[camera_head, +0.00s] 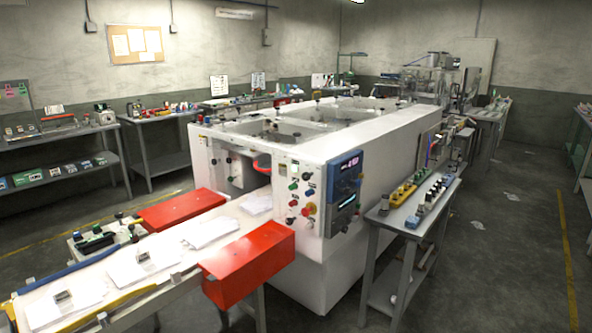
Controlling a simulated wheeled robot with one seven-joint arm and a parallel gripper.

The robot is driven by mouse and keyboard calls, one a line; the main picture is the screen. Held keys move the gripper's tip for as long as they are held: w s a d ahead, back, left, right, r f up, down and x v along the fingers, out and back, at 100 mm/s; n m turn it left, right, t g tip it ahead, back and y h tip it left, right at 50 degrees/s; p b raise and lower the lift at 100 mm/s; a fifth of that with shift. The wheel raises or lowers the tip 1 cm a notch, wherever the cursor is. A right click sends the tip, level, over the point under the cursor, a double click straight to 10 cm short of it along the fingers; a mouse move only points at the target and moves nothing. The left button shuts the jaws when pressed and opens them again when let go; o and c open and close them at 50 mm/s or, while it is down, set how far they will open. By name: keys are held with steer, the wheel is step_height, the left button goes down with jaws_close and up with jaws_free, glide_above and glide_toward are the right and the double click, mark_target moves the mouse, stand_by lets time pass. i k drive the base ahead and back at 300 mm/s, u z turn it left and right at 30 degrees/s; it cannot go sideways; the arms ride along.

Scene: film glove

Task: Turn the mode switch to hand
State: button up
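A large white machine (345,145) stands in the middle of the room. Its front right corner carries a control panel (301,170) with green, red, blue, white and dark buttons and knobs. A larger red knob (310,208) sits low on this panel. A blue-framed unit (344,192) with a lit display is mounted around the corner. Which control is the mode switch, and where it points, I cannot tell; the labels are too small to read. My gripper is not in view.
A feed conveyor (160,243) with white sheets runs from the machine to the lower left, with red boxes (246,263) at its sides. A grey side table (408,217) with small devices stands right of the panel. The floor at right (490,270) is mostly clear.

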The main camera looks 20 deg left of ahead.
mark_target(306, 176)
steer(key=u, duration=0.4)
steer(key=i, duration=1.05)
steer(key=u, duration=1.75)
steer(key=i, duration=0.95)
steer(key=u, duration=0.9)
